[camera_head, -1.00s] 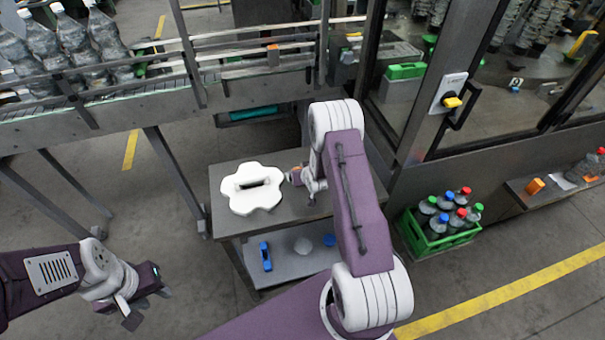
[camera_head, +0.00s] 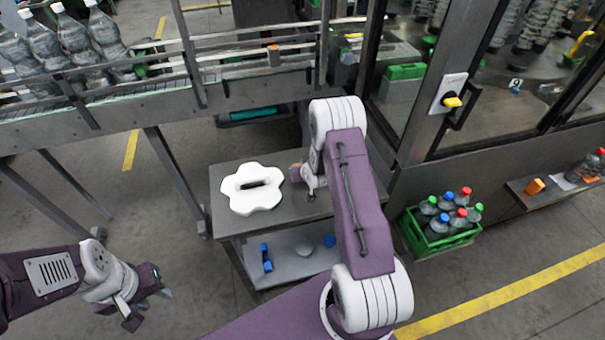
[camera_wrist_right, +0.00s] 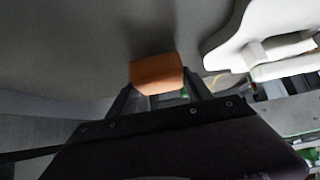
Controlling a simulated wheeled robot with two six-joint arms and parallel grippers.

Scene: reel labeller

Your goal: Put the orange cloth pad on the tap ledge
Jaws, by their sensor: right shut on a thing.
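The orange cloth pad (camera_wrist_right: 157,73) is between the fingers of my right gripper (camera_wrist_right: 158,92) in the right wrist view. In the head view my right gripper (camera_head: 300,174) is over the small metal table, just right of a white flower-shaped piece; the pad is mostly hidden there. The gripper is shut on the pad; whether the pad touches the tabletop I cannot tell. My left gripper (camera_head: 149,308) is open and empty, above the floor at lower left. A low ledge (camera_head: 515,190) juts out at right below the glass machine; whether it is the tap ledge I cannot tell.
The white flower-shaped piece (camera_head: 251,202) lies on the metal table (camera_head: 228,226), with small blue and white items on its lower shelf. A green crate (camera_head: 425,248) of bottles stands on the floor right of my right arm. An orange block (camera_head: 535,186) sits on the low ledge.

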